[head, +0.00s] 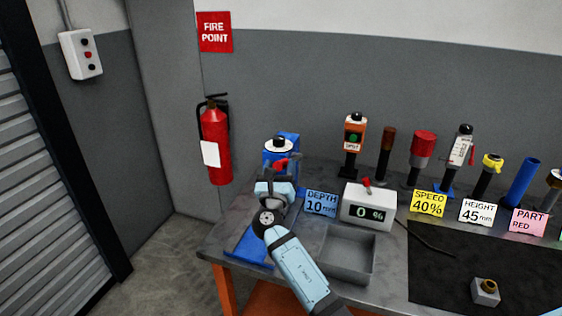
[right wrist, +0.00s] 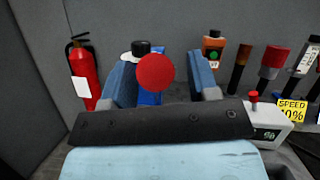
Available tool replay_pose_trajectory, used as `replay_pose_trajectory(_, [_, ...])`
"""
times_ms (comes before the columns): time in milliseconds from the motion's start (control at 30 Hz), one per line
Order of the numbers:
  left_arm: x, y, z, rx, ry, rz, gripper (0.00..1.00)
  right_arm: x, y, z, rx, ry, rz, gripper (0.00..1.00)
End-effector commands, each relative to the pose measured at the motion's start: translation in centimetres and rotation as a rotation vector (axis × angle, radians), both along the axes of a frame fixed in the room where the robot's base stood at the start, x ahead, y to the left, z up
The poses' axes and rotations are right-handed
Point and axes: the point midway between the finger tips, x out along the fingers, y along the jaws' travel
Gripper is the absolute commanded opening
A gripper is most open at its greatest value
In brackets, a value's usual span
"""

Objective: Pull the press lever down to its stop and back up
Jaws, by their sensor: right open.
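The blue press (head: 279,155) stands at the left end of the bench, its blue base (head: 247,246) reaching toward the front. A red lever part (head: 284,162) shows near its top. My right gripper (head: 277,176) is in front of the press and hides much of it. In the right wrist view, the round red lever knob (right wrist: 155,72) appears between the two open fingers (right wrist: 165,75), with a visible gap on the right. I cannot tell whether the left finger touches it. My left gripper is not in view.
A display box (head: 368,207) reading 0 % and a DEPTH 10 mm card (head: 320,204) stand right of the press. A grey tray (head: 348,254) lies in front. Several tools and cards line the back. A dark mat (head: 450,275) covers the right side.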

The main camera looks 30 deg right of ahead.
Motion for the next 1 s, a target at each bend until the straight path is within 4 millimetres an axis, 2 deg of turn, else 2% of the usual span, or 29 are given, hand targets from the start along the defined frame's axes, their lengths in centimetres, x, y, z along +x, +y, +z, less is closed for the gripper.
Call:
replay_pose_trajectory(133, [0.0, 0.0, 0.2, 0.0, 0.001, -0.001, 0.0, 0.7, -0.7, 0.5, 0.0, 0.0, 0.0, 0.55])
replay_pose_trajectory(433, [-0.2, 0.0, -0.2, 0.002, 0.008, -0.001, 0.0, 0.9, -0.8, 0.5, 0.0, 0.0, 0.0, 0.55])
replay_pose_trajectory(467, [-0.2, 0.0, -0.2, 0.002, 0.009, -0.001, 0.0, 0.9, -0.8, 0.5, 0.0, 0.0, 0.0, 0.5])
replay_pose_trajectory(667, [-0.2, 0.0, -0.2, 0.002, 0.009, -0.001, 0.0, 0.9, -0.8, 0.5, 0.0, 0.0, 0.0, 0.04])
replay_pose_trajectory(700, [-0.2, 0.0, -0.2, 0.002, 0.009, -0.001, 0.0, 0.9, -0.8, 0.5, 0.0, 0.0, 0.0, 0.0])
replay_pose_trajectory(1000, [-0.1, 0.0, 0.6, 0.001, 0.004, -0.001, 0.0, 1.5, -0.8, 1.0, 0.01, 0.008, -0.001, 0.0])
